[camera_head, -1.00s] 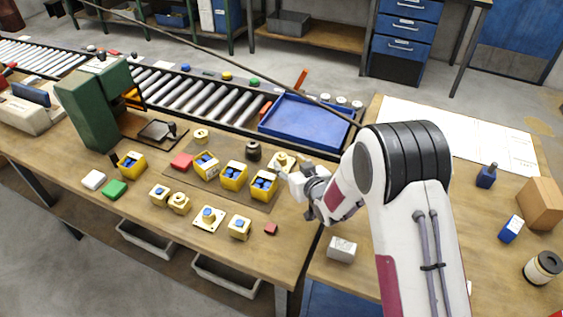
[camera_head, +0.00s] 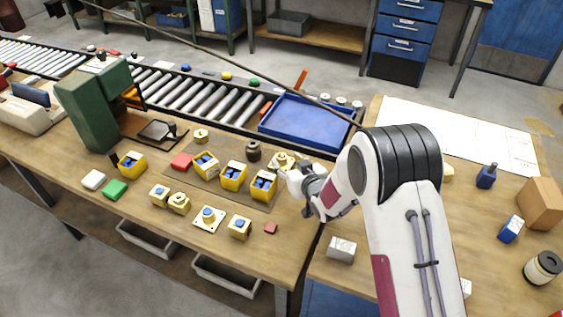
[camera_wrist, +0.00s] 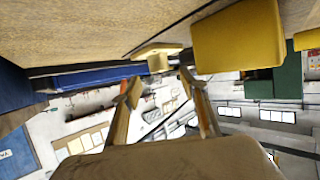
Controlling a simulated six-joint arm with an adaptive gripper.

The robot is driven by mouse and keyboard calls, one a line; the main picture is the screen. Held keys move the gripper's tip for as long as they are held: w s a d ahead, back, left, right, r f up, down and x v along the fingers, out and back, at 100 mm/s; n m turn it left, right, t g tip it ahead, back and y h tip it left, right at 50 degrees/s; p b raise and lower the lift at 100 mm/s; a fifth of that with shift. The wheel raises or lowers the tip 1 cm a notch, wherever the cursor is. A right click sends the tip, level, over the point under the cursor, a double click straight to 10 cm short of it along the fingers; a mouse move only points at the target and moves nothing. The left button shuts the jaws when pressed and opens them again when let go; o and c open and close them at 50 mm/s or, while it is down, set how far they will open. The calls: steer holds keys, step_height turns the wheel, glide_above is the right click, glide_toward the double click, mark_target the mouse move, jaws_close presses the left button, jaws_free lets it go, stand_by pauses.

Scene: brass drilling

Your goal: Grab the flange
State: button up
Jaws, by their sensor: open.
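A brass flange (camera_head: 283,161), a square plate with a round hub, sits at the right end of the work mat, partly hidden by my gripper. In the wrist view the flange (camera_wrist: 157,56) appears upside down, just beyond and roughly between my fingertips. My gripper (camera_wrist: 161,80) is open, with nothing visible between its fingers. In the head view my gripper (camera_head: 288,174) is beside the flange on its near right side. Contact cannot be told. Another square flange-like plate (camera_head: 204,225) with a blue centre lies nearer the table's front edge.
Several yellow blocks with blue tops stand close by, the nearest (camera_head: 263,185) just left of my gripper; a big yellow block (camera_wrist: 238,38) shows in the wrist view. A dark round part (camera_head: 253,151) stands behind. A blue tray (camera_head: 307,121) lies beyond.

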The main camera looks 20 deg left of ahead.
mark_target(281, 154)
steer(key=shift+x, duration=2.9)
jaws_close()
steer(key=shift+r, duration=0.15)
